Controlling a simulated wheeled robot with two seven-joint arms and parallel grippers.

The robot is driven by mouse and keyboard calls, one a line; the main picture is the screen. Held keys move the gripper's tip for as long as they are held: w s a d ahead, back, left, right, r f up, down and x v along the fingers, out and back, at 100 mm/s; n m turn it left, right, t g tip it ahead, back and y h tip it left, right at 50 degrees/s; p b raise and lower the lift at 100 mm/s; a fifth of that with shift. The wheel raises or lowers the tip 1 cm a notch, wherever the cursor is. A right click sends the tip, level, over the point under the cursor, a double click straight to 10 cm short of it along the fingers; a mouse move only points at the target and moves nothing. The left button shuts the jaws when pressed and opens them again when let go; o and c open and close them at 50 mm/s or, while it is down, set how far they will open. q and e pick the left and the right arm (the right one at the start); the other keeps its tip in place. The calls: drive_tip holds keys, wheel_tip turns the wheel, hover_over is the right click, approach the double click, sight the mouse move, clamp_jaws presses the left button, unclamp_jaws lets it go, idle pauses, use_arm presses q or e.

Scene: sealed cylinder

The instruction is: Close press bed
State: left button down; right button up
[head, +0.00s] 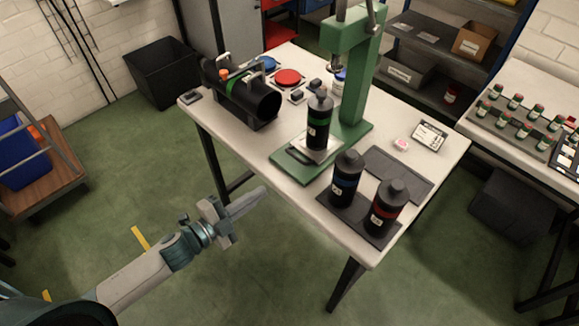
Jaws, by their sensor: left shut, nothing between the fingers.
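The green press (357,85) stands on the white table, its column at the back and its base (285,170) toward the front. A light plate, the bed (332,152), lies on the base. A black bottle with a green band (319,122) stands upright on the bed, in front of the column. A dark slot or handle (299,156) shows at the front left of the bed. My left gripper (262,192) is shut and empty, apart from the table's front left edge. My right gripper is not in view.
Two black bottles, blue-banded (346,178) and red-banded (384,206), stand on a dark tray (335,205) at the table's front. A black tube-like cylinder (241,97) lies at the left. Open floor (270,260) surrounds my left arm.

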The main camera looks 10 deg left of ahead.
use_arm(q)
drive_tip(key=m, duration=0.1)
drive_tip(key=s+m, duration=0.1)
drive_tip(key=m, duration=0.3)
drive_tip(key=shift+s+a+r+y+p, duration=0.15)
drive_tip(key=shift+a+y+p, duration=0.15)
drive_tip(key=shift+y+p, duration=0.1)
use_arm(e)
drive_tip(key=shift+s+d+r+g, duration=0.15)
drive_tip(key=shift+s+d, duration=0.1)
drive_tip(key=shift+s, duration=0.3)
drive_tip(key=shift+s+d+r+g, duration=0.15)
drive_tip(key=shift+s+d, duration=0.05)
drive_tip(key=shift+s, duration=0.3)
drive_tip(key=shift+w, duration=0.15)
use_arm(q)
drive_tip(key=p+x, duration=0.1)
drive_tip(key=x, duration=0.3)
drive_tip(key=p+x, duration=0.2)
drive_tip(key=x, duration=0.3)
drive_tip(key=r+p+x, duration=0.1)
drive_tip(key=x, duration=0.3)
drive_tip(key=shift+d+p, duration=0.25)
drive_tip(key=shift+p, duration=0.1)
drive_tip(key=shift+w+d, duration=0.1)
drive_tip(key=shift+w, duration=0.2)
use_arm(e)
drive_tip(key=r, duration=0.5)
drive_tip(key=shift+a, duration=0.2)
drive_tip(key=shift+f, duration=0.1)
